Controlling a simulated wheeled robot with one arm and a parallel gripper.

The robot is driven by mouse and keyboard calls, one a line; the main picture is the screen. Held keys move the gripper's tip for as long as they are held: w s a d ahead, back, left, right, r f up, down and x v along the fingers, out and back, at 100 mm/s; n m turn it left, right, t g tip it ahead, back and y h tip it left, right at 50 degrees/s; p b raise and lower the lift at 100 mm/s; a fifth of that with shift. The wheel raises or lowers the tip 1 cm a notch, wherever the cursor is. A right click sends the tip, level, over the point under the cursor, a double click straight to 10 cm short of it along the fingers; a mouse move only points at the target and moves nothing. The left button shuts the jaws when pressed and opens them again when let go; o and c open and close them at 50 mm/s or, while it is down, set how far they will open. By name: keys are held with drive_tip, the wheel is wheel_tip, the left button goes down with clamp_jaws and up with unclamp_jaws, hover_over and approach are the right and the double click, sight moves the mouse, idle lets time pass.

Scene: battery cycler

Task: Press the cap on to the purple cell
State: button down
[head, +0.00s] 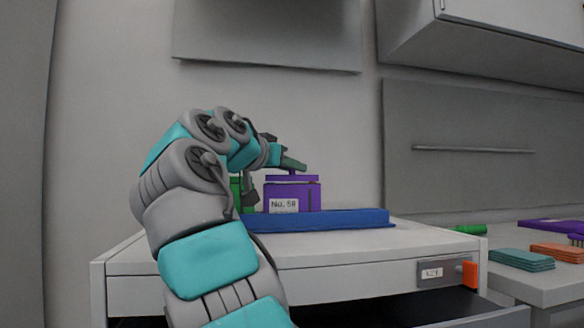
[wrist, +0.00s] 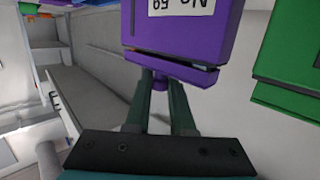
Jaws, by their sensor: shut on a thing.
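The purple cell (head: 296,196), with a white label reading "No. 59", stands upright in a blue tray (head: 345,219) on top of the cabinet. It also shows upside down in the wrist view (wrist: 182,32). The flat purple cap (head: 292,178) lies over the cell's top. In the wrist view the cap (wrist: 165,67) shows a dark slit between it and the cell, widest at the right. My gripper (head: 294,165) is shut on the cap's small knob, which shows between the fingertips in the wrist view (wrist: 160,83). Seating inside the rim is hidden.
A green cell (head: 236,192) stands left of the purple one, partly behind my arm; it shows in the wrist view (wrist: 292,58). A right-hand bench holds teal (head: 521,259) and orange stacks (head: 557,252).

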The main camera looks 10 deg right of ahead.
idle(0.3)
drive_tip(key=shift+c, duration=1.1)
unclamp_jaws()
drive_tip(key=shift+r, duration=0.1)
drive_tip(key=shift+r+p, duration=3.5)
drive_tip(key=shift+p, duration=0.1)
drive_tip(key=shift+f, duration=0.1)
clamp_jaws()
drive_tip(key=shift+f+b, duration=0.2)
drive_tip(key=shift+b, duration=0.1)
